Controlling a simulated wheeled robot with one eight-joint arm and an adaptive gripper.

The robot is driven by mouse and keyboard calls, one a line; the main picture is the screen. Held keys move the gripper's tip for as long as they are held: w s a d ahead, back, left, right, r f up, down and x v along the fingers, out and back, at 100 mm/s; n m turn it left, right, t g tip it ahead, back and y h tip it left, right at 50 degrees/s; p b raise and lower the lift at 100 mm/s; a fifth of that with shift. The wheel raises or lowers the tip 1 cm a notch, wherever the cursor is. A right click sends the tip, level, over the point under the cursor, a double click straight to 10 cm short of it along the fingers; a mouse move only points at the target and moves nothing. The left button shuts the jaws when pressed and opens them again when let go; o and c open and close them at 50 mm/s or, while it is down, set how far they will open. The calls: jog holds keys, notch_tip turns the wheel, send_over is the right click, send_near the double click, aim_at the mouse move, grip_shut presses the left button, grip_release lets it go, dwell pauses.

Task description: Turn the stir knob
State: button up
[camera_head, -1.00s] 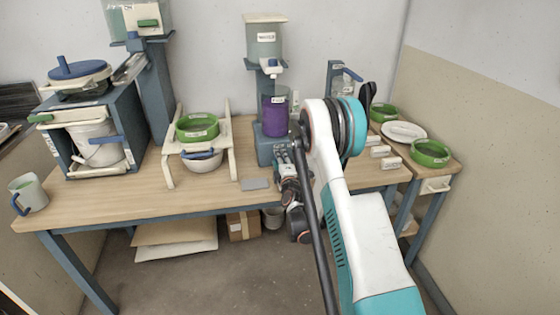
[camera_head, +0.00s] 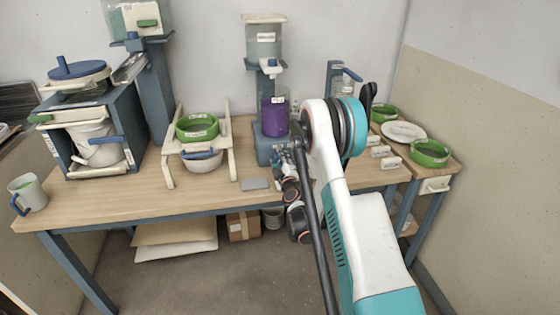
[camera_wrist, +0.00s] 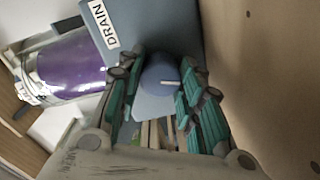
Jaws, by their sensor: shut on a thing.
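A round blue knob (camera_wrist: 158,74) with a white pointer line shows in the wrist view, on the face of a blue-grey base. A label reading DRAIN (camera_wrist: 100,24) is on the same base beside it. My gripper (camera_wrist: 162,66) has its green fingers on both sides of the knob and is shut on it. In the head view my gripper (camera_head: 281,158) is at the front of the blue mixing stand (camera_head: 264,147), and the knob is hidden there. A purple container (camera_head: 275,118) stands on this base; it also shows in the wrist view (camera_wrist: 75,66).
A grey plate (camera_head: 254,184) lies near the table's front edge. White blocks (camera_head: 380,151) lie right of my arm. The table's left front (camera_head: 120,197) is clear.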

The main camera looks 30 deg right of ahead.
jog(key=o, duration=1.1)
jog(key=shift+c, duration=0.2)
jog(key=r, duration=0.8)
jog(key=shift+s+d+r, duration=0.2)
jog(key=shift+s+r, duration=0.05)
jog(key=shift+r, duration=0.05)
jog(key=shift+w+d+r, duration=0.1)
jog(key=shift+w+r, duration=0.05)
jog(key=shift+r, duration=0.05)
jog(key=shift+w+a+r, duration=0.1)
jog(key=shift+a+r, duration=0.15)
jog(key=shift+r, duration=0.2)
